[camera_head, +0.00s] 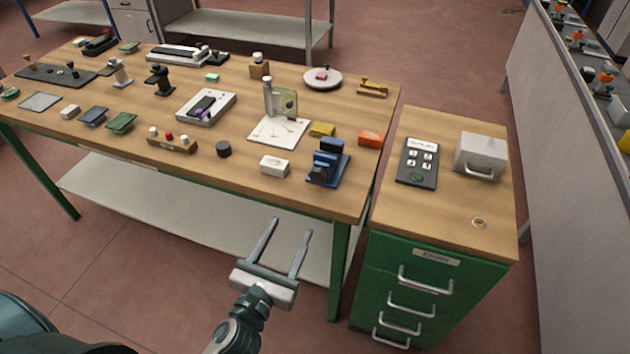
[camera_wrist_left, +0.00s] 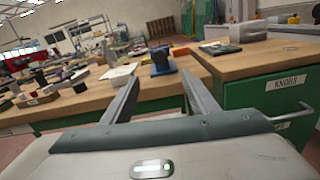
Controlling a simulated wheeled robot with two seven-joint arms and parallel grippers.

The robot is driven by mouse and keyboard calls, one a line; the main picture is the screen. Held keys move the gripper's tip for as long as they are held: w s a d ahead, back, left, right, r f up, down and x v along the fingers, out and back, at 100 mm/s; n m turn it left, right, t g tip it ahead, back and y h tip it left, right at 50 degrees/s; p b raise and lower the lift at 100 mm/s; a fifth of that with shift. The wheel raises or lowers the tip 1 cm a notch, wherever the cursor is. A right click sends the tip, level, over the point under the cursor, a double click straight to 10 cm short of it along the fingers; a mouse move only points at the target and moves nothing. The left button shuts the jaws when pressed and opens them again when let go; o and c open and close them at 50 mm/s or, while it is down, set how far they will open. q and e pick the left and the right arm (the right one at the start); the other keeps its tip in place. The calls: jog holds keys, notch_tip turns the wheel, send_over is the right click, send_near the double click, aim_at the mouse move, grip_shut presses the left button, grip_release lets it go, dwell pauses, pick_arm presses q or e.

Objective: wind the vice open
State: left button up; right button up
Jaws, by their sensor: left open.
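The vice is most likely the small blue one (camera_head: 327,165) at the front right corner of the long workbench. It has dark blocks standing on a blue base. It also shows in the left wrist view (camera_wrist_left: 162,62), beyond my fingers. I cannot make out its handle or how far its jaws are apart. My left gripper (camera_head: 283,243) is open and empty, with its two fingers spread. It is in front of the bench's front edge, to the lower left of the vice and apart from it. In the left wrist view its fingers (camera_wrist_left: 158,92) point toward the bench. My right gripper is not in view.
A white box (camera_head: 275,165), a yellow block (camera_head: 322,129) and an orange block (camera_head: 371,139) lie near the vice. A green drawer cabinet (camera_head: 430,262) stands right of the bench, with a keypad (camera_head: 418,160) and a grey box (camera_head: 481,155) on top. A narrow gap separates them.

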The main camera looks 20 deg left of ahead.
aim_at(316, 178)
pick_arm(q)
jog(key=w+p, duration=0.1)
jog(key=w, duration=0.4)
jog(key=w+p, duration=0.2)
jog(key=w, duration=0.3)
jog(key=w+p, duration=0.1)
jog(key=w, duration=0.4)
jog(key=shift+w+d+p, duration=0.15)
jog(key=shift+d+p, duration=0.1)
jog(key=shift+p, duration=0.1)
jog(key=shift+w, duration=0.85)
jog(key=shift+c, duration=0.6)
jog(key=c, duration=0.9)
